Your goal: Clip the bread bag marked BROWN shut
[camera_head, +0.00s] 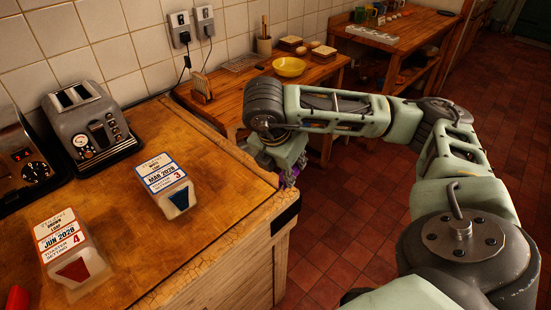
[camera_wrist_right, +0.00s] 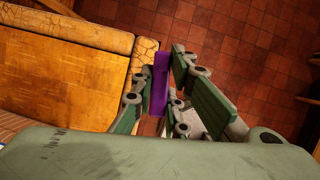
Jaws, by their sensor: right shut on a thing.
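The bread bag marked BROWN (camera_head: 78,268) stands on the wooden counter at the lower left of the head view. Its label reads JUN 2028 and a red 4, with a dark red patch below. My right gripper (camera_head: 287,172) is beyond the counter's right end, well apart from this bag. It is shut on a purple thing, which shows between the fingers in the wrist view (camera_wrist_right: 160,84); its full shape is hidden. My left gripper is not in view.
A second bag (camera_head: 178,197), with a blue patch and MAR 2028, stands right of the BROWN bag. A toaster (camera_head: 92,125) and a dark appliance (camera_head: 25,160) are behind. A red thing (camera_head: 17,298) lies at the lower left. The counter's front middle is bare.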

